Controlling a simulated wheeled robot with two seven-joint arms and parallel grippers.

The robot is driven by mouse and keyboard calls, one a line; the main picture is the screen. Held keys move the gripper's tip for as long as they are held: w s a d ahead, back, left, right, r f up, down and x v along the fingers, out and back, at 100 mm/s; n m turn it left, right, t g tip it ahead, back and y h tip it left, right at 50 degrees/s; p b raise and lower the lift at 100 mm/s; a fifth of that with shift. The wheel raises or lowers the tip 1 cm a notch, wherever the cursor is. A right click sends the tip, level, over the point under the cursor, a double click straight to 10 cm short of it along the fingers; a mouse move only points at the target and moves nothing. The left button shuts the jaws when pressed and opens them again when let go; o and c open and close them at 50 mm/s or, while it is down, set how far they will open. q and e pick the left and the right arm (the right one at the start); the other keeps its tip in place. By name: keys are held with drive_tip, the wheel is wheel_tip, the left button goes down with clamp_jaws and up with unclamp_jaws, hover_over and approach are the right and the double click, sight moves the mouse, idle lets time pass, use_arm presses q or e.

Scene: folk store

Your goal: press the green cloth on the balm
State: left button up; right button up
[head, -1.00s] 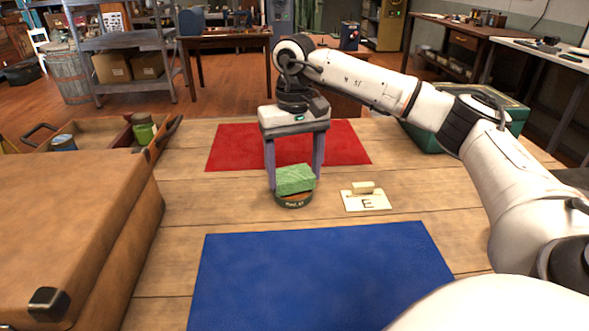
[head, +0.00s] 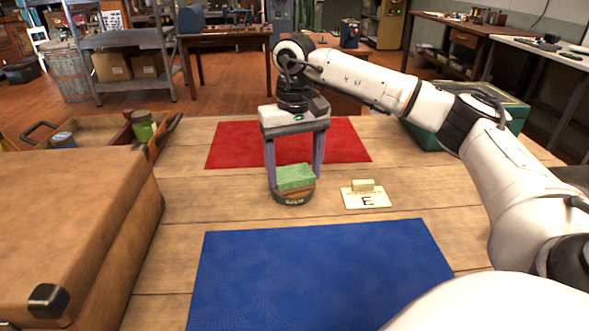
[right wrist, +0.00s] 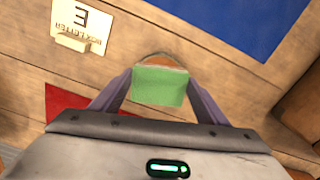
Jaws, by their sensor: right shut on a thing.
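The green cloth (head: 295,177) is a folded block between the two purple fingers of my right gripper (head: 294,181). The gripper points down and is shut on the cloth. The balm (head: 293,198) is a round, dark, labelled tin with a brown top, standing on the wooden table directly under the cloth. The cloth covers much of its top and appears to touch it. In the right wrist view the cloth (right wrist: 160,85) sits between the fingers, with a little of the tin's brown top (right wrist: 159,61) showing beyond it. My left gripper is not in view.
A card lettered E (head: 367,200) with a small block lies right of the tin. A blue mat (head: 320,275) lies in front and a red mat (head: 230,146) behind. A brown case (head: 70,215) stands left, a green box (head: 425,138) behind right.

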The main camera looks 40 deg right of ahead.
sight(294, 176)
drive_tip(key=shift+r+p, duration=1.9)
drive_tip(key=shift+r, duration=0.05)
wheel_tip(294, 176, up, 2)
drive_tip(key=shift+p, duration=1)
drive_tip(key=shift+r+p, duration=0.55)
drive_tip(key=shift+r, duration=0.05)
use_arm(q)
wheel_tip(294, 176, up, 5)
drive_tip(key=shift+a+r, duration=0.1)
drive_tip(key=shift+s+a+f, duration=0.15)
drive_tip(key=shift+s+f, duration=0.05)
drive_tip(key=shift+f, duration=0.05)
use_arm(e)
drive_tip(key=shift+a, duration=0.1)
